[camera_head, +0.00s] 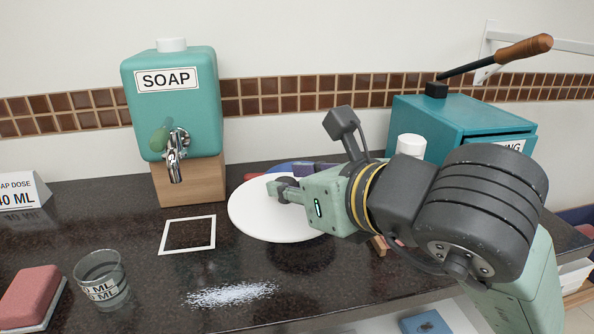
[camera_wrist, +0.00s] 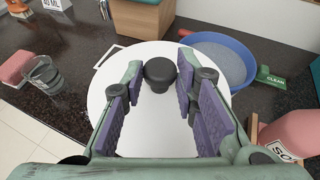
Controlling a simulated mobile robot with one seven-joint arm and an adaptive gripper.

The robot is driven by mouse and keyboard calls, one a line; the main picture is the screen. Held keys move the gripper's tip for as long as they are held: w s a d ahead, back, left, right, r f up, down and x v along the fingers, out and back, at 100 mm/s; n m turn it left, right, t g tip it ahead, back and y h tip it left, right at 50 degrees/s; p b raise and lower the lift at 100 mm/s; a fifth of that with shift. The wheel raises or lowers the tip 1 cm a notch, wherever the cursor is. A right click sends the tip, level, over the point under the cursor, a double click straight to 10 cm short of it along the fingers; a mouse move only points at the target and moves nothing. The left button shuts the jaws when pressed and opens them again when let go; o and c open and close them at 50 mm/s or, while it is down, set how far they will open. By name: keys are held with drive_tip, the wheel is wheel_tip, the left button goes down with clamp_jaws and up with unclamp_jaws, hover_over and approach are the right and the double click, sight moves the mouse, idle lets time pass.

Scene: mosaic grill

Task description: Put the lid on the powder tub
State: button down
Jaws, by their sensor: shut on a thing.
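The lid is a large white disc (camera_head: 262,222) with a dark knob. In the wrist view the white lid (camera_wrist: 108,78) fills the middle, with its dark knob (camera_wrist: 160,70) between my fingertips. My gripper (camera_head: 283,188) is shut on the knob and holds the lid over the dark counter. It also shows in the wrist view (camera_wrist: 160,80). A round blue tub (camera_wrist: 243,49) with grey contents lies beyond the lid to the right, partly covered by it. In the head view only a bit of blue (camera_head: 284,167) shows behind the lid.
A teal soap dispenser (camera_head: 170,110) stands on a wooden block behind left. A white square outline (camera_head: 188,235), a glass (camera_head: 101,280), a pink sponge (camera_head: 30,295) and spilled white powder (camera_head: 232,294) are on the counter. A pink bottle (camera_wrist: 292,132) stands right. A teal box (camera_head: 455,125) stands behind my arm.

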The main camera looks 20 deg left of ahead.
drive_tip(key=w+a+f+p, duration=0.2)
drive_tip(key=w, duration=0.6)
drive_tip(key=w+a+f+p, duration=0.1)
drive_tip(key=w+f+p, duration=0.1)
drive_tip(key=w, duration=0.5)
drive_tip(key=shift+w+a+f+p, duration=0.3)
drive_tip(key=shift+w+a+f, duration=0.05)
drive_tip(key=shift+f, duration=0.1)
drive_tip(key=shift+f+b, duration=0.25)
drive_tip(key=shift+b, duration=0.05)
drive_tip(key=c, duration=1.3)
unclamp_jaws()
drive_tip(key=shift+r, duration=0.1)
